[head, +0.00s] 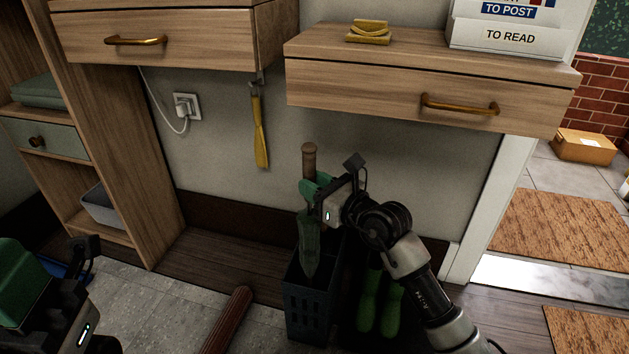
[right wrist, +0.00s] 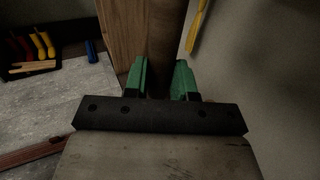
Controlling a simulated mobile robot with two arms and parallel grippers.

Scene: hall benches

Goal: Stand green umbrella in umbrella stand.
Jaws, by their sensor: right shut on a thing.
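The green umbrella (head: 309,245) hangs nearly upright, with its wooden handle (head: 309,158) at the top. My right gripper (head: 314,190) is shut on it just below the handle. In the right wrist view, my right gripper's green fingers (right wrist: 160,80) stand either side of a brown upright shape. The umbrella stand (head: 306,312) is a dark, slotted box on the floor. The umbrella's lower end overlaps the stand's opening in the head view; how deep it reaches I cannot tell. My left gripper (head: 84,258) is at the lower left, its jaws not clear.
Green boots (head: 368,302) stand right of the stand. A reddish-brown rod-like object (head: 229,320) lies left of it. A drawer shelf (head: 390,90) overhangs from the wall above, and a yellow shoehorn (head: 260,130) hangs there. A wooden cabinet (head: 120,140) stands at left.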

